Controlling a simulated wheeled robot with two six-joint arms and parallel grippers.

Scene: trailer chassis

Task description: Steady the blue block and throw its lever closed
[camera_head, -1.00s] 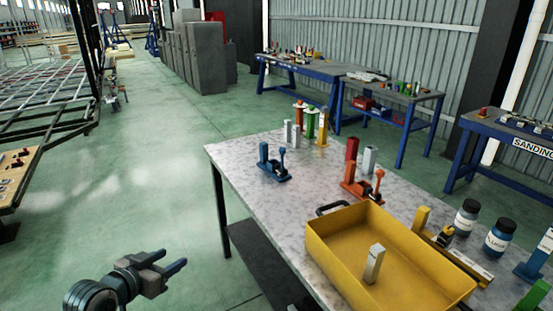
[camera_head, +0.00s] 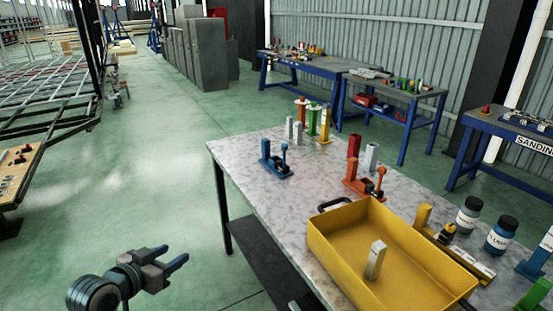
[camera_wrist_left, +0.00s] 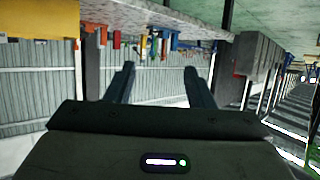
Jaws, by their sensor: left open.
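The blue block (camera_head: 266,151) stands upright on a blue base near the far left corner of the grey worktable (camera_head: 236,162). My left gripper (camera_head: 174,258) is open and empty, over the floor to the left of the table and well short of the block. In the left wrist view its two fingers (camera_wrist_left: 160,85) are apart with nothing between them. That view looks upside down, and small blue parts show beyond the fingers. My right gripper is not in view.
A yellow tray (camera_head: 325,247) holding a grey block sits at the table's front. A red-orange lever block (camera_head: 362,187) stands behind it. Several coloured posts stand at the back edge. Two dark-capped jars (camera_head: 501,235) stand right. Clear tabletop surrounds the blue block's front.

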